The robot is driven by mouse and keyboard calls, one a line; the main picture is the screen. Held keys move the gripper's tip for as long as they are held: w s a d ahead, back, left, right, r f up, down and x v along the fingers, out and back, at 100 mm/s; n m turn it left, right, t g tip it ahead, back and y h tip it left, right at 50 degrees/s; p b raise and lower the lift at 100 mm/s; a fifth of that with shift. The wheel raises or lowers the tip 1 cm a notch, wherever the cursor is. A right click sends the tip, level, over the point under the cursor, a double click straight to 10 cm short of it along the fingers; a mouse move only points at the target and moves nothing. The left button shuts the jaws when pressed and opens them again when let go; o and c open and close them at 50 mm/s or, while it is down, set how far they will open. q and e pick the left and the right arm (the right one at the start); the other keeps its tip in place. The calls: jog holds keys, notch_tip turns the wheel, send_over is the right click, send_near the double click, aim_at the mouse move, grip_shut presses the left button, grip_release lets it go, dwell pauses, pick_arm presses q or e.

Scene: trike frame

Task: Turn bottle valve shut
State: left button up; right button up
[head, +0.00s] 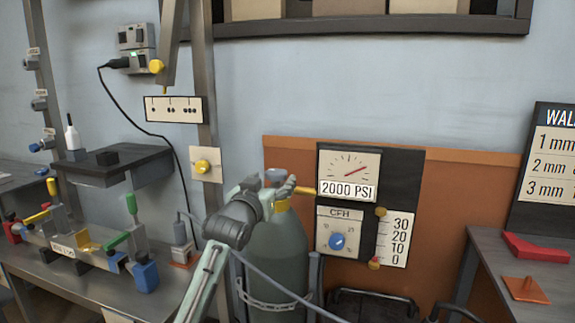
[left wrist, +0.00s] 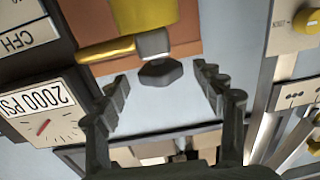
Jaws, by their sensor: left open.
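The gas bottle (head: 275,262) is a green cylinder standing upright against the orange panel, with a chain around it. Its valve has a grey knob (head: 276,174) on top and a brass outlet (head: 303,191) leading toward the gauge. My left gripper (head: 268,186) is at the top of the bottle and partly hides the valve. In the left wrist view the octagonal grey knob (left wrist: 161,74) lies between the open, separated fingers, apparently touching neither. The pressure gauge (head: 349,172) reads 2000 PSI, its needle pointing up and right. My right gripper is not in view.
The flow panel (head: 340,233) with a blue CFH knob is right of the bottle. A workbench (head: 100,292) with coloured clamps stands at left, and a grey table (head: 490,265) with red and orange parts at right. A grey post (head: 205,95) rises behind.

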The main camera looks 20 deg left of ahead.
aim_at(281, 170)
pick_arm(q)
jog(key=shift+w, duration=0.35)
jog(key=shift+w+r, duration=0.15)
jog(key=shift+w, duration=0.15)
jog(key=w, duration=0.5)
jog(key=shift+w, duration=0.6)
jog(key=c, duration=1.3)
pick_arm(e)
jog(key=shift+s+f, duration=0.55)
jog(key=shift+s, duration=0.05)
pick_arm(q)
jog(key=shift+c, duration=0.3)
